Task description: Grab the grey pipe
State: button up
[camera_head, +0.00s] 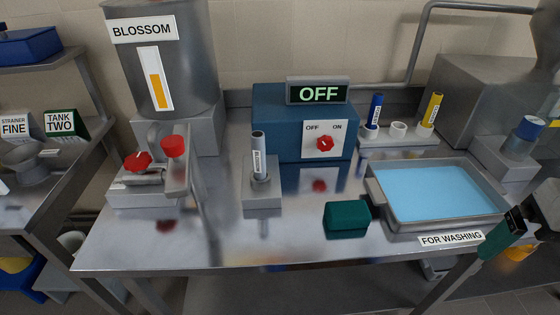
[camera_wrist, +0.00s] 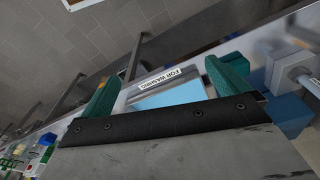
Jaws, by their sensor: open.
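The grey pipe (camera_head: 259,152) stands upright in a grey block holder (camera_head: 262,200) near the middle of the steel table. It has a white label along its side. My gripper (camera_head: 505,235) is at the right edge of the head view, by the front right of the table and far from the pipe. In the wrist view its teal fingers (camera_wrist: 168,82) are wide apart, with nothing between them. A grey block with a grey round part (camera_wrist: 303,76) shows at that view's right edge; I cannot tell whether it is the pipe's holder.
A tray of blue water (camera_head: 440,192) labelled FOR WASHING lies at the right, with a teal block (camera_head: 346,216) beside it. A blue switch box (camera_head: 270,125) reading OFF stands behind the pipe. Red-handled valves (camera_head: 172,147) are to its left. A rack (camera_head: 398,139) holds blue and yellow tubes.

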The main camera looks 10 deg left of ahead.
aim_at(257, 138)
jog(key=z, duration=2.4)
jog(key=k, duration=2.45)
jog(key=u, duration=2.15)
jog(key=i, duration=0.5)
